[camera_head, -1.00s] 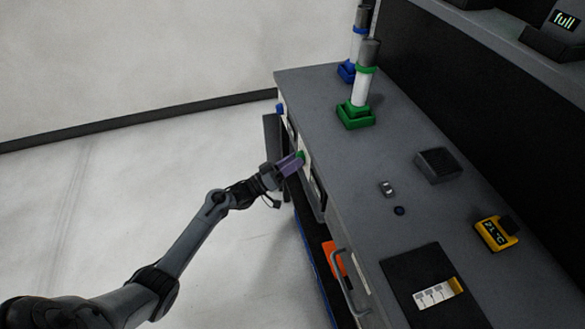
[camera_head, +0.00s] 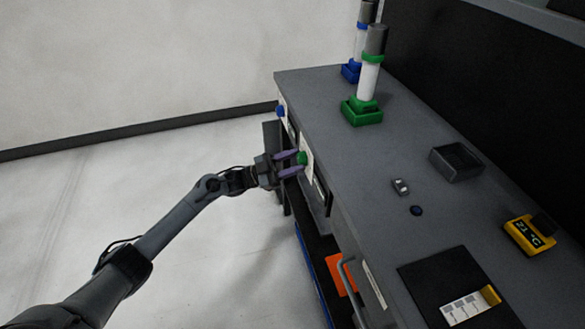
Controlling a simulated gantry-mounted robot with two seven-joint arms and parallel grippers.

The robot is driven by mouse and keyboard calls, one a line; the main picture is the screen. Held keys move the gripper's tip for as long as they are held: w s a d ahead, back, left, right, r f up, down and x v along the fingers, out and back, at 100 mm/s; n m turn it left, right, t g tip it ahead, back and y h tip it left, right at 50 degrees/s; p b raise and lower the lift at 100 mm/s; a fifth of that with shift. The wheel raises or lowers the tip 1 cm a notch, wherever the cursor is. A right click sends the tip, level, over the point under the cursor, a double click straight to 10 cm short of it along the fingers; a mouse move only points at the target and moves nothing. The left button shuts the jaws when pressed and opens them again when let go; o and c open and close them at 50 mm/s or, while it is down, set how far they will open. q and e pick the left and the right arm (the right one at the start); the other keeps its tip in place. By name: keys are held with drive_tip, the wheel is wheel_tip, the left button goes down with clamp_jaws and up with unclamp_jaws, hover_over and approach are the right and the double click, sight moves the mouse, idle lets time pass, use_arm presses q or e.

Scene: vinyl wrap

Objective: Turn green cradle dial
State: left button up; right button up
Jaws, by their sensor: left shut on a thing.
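The green cradle dial (camera_head: 302,158) sits on a pale panel on the front face of the grey workbench. My left gripper (camera_head: 296,163) reaches in from the left, its purple fingers on either side of the dial and shut on it. The green cradle (camera_head: 361,112) stands on the bench top above, holding an upright white roll (camera_head: 369,82) with a grey top. A blue dial (camera_head: 281,111) is on the same front face, farther back. My right gripper is not in view.
A blue cradle (camera_head: 350,72) with its own roll stands behind the green one. The bench top (camera_head: 330,90) also carries a dark open box (camera_head: 456,162), a yellow temperature display (camera_head: 529,235) and a black mat (camera_head: 420,275). A drawer handle (camera_head: 350,275) juts from the front. The floor at left is clear.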

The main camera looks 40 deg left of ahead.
use_arm(q)
drive_tip(key=shift+m+g+b, duration=0.4)
drive_tip(key=shift+m+b, duration=0.05)
drive_tip(key=shift+m, duration=0.65)
drive_tip(key=o, duration=1)
drive_tip(key=shift+w, duration=0.1)
drive_tip(key=shift+o, duration=0.2)
drive_tip(key=shift+a, duration=0.1)
drive_tip(key=p+v, duration=0.2)
drive_tip(key=v, duration=0.8)
drive_tip(key=shift+s+a+f+p, duration=0.2)
drive_tip(key=shift+a+p, duration=0.05)
drive_tip(key=shift+p, duration=0.15)
